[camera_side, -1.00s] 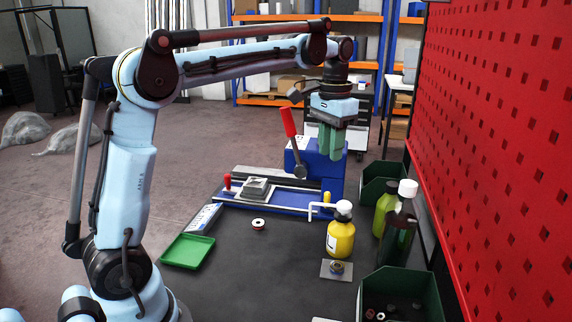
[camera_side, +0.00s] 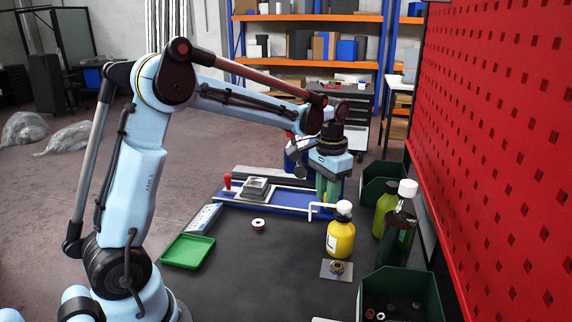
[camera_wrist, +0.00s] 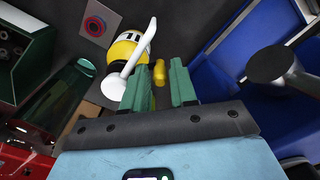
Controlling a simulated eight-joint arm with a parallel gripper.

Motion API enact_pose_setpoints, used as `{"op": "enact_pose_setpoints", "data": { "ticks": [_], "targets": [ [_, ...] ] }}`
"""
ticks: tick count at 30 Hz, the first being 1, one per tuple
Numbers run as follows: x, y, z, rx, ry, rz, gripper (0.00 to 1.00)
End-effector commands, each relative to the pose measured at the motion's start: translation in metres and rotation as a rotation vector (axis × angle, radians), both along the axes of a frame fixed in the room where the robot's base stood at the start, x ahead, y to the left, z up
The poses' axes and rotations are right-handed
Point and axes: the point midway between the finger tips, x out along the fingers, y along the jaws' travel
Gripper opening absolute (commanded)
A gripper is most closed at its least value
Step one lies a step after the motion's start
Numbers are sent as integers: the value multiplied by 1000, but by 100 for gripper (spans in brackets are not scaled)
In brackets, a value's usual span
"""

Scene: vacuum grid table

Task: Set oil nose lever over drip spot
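The yellow oil bottle (camera_side: 340,240) stands upright on the dark table. Its white nose lever (camera_side: 318,206) reaches left from the white cap, with its tip bent down. In the wrist view, the nose lever (camera_wrist: 134,59) passes to the left of my left finger. My gripper (camera_side: 328,197) hangs just behind the lever, fingers down; in the wrist view my gripper (camera_wrist: 160,82) is open. A small yellow rounded thing (camera_wrist: 160,74) shows in the gap between the fingers; I cannot tell what it is. A grey plate with a coloured ring (camera_side: 336,269) lies in front of the bottle.
A blue vise with a clamp rail (camera_side: 270,206) lies left of and behind my gripper. Green bottles (camera_side: 398,235) and dark green bins (camera_side: 401,292) stand at right, beside the red pegboard (camera_side: 500,130). A green tray (camera_side: 187,250) sits front left.

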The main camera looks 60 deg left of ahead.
Motion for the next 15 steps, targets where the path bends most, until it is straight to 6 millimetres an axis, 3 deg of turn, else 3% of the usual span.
{"op": "enact_pose_setpoints", "data": {
  "ticks": [9, 15],
  "targets": [
    [0, 0, -2, 0, 0, 0, 27],
    [0, 0, -2, 0, 0, 0, 0]
  ]
}}
